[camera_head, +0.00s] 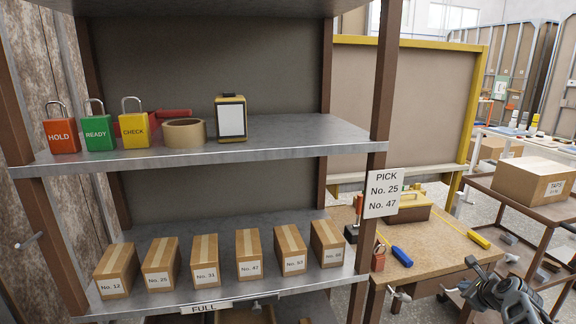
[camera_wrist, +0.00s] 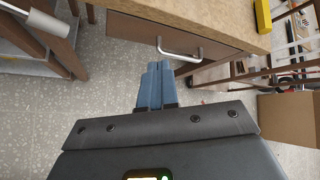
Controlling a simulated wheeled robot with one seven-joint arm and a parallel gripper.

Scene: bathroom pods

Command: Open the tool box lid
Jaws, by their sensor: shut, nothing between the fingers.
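The tool box (camera_head: 402,212), brown with a yellow top, sits at the back of the wooden workbench (camera_head: 440,250) in the head view. Its lid (camera_head: 400,199) looks shut, but the shelf post and sign partly hide the box. In the wrist view, my gripper (camera_wrist: 157,66) has its blue fingers together and empty. It is over the floor in front of the bench's drawer, apart from the drawer's metal handle (camera_wrist: 180,50). I cannot make out the tool box in the wrist view. In the head view, part of my arm shows at the lower right, in front of the bench.
A shelf (camera_head: 245,140) with padlocks, tape and numbered boxes fills the left. A sign (camera_head: 383,193) hangs on its post. On the bench lie a blue-handled tool (camera_head: 402,256) and a yellow tool (camera_head: 478,239). A cart with a cardboard box (camera_head: 533,181) stands at right.

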